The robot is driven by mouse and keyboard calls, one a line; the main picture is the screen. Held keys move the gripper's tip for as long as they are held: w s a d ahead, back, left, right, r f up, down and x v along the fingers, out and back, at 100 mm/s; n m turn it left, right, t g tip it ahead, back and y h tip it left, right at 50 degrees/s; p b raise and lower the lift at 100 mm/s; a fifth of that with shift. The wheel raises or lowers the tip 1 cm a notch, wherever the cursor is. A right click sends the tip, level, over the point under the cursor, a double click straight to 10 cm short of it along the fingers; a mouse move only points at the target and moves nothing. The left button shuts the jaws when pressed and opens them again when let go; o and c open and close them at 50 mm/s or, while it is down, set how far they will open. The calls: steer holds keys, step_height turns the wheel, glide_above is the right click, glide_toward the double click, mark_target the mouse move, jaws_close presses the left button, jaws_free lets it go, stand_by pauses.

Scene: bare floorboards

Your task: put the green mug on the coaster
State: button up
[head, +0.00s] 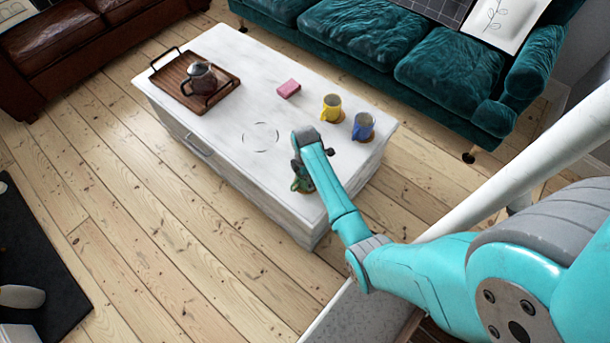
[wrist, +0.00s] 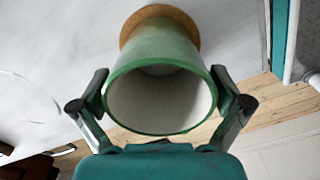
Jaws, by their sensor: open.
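The green mug (wrist: 160,52) stands upright on a round brown cork coaster (wrist: 187,17), its white inside facing the wrist camera. In the head view the mug (head: 301,185) is near the front right edge of the white table, largely hidden by my arm and gripper. My gripper (wrist: 160,88) is open, with one finger on each side of the mug's rim. I cannot tell whether the fingers touch it. In the head view the gripper (head: 299,168) is just above the mug.
The white table (head: 215,122) also bears a yellow mug (head: 331,108), a blue mug (head: 363,127), a pink block (head: 289,89) and a wooden tray (head: 172,75) with a teapot (head: 200,77). A thin ring marks the clear tabletop left of my gripper. A teal sofa stands behind.

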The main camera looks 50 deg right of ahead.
step_height(320, 180, up, 12)
steer(key=s+a+f+m+t+h, duration=0.1)
steer(key=s+a+f+m+t, duration=0.2)
steer(key=s+a+f, duration=0.5)
steer(key=s+a+r+m+t, duration=0.3)
steer(key=s+a+r+t, duration=0.1)
steer(key=s+a, duration=0.45)
steer(key=s+a+r+m+t, duration=0.2)
steer(key=s+r, duration=0.3)
steer(key=r, duration=0.3)
steer(key=s+a+r+m+t, duration=0.1)
steer(key=s+r+m+t, duration=0.1)
steer(key=s+r, duration=0.3)
steer(key=s+a+r+m+t+y, duration=0.1)
steer(key=s+r+t, duration=0.3)
steer(key=r, duration=0.8)
steer(key=shift+s+a+r+m, duration=0.25)
steer(key=shift+s+a+m, duration=0.65)
steer(key=shift+s, duration=0.2)
